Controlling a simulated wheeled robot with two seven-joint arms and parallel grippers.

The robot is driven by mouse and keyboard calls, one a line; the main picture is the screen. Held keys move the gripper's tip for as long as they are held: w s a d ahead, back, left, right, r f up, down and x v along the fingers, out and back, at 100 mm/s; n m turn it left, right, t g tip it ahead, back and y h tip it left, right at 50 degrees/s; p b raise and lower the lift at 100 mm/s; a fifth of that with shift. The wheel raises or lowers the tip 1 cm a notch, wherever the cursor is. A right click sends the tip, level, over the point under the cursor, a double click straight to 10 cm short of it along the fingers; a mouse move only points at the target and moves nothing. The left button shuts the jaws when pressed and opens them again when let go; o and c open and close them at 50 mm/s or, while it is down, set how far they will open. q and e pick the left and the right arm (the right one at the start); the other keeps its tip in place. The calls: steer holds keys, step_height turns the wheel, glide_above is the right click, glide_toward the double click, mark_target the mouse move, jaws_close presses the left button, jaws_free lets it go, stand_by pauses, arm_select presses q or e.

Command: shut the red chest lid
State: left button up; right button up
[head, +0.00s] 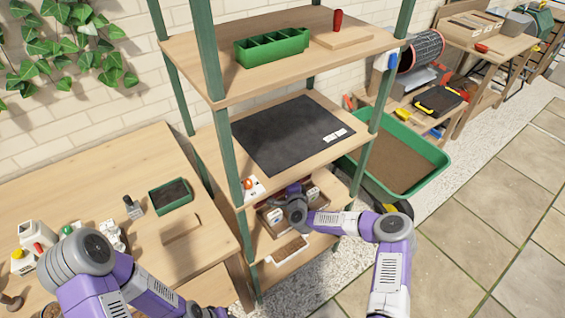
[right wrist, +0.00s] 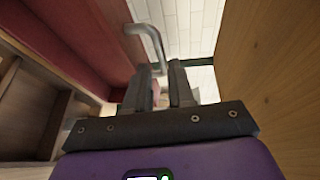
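The red chest lid (right wrist: 95,40) shows in the right wrist view as a dark red panel, raised, above the chest's wooden compartments (right wrist: 35,110). A bent grey metal handle (right wrist: 152,42) is beyond my right fingertips. My right gripper (right wrist: 156,82) is open, its two fingers apart, with the handle's lower end appearing in line with the gap; I cannot tell whether they touch. In the head view the chest (head: 268,218) is on a lower shelf, largely covered by my right arm, and those fingers are hidden. My left arm is at the lower left; its gripper is out of frame.
A wooden board (right wrist: 265,80) is close on the right in the wrist view. Green posts and the middle shelf with a black mat (head: 290,133) stand above the chest. A green tray (head: 400,165) is to the right. A wooden table (head: 110,190) with small items is to the left.

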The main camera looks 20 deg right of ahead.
steer(key=shift+w+d+f+b, duration=0.15)
steer(key=shift+w+b, duration=0.25)
steer(key=shift+w, duration=1.1)
steer(key=shift+w+a+f+b, duration=0.1)
steer(key=shift+w+b, duration=0.25)
steer(key=shift+w, duration=1.15)
jaws_close()
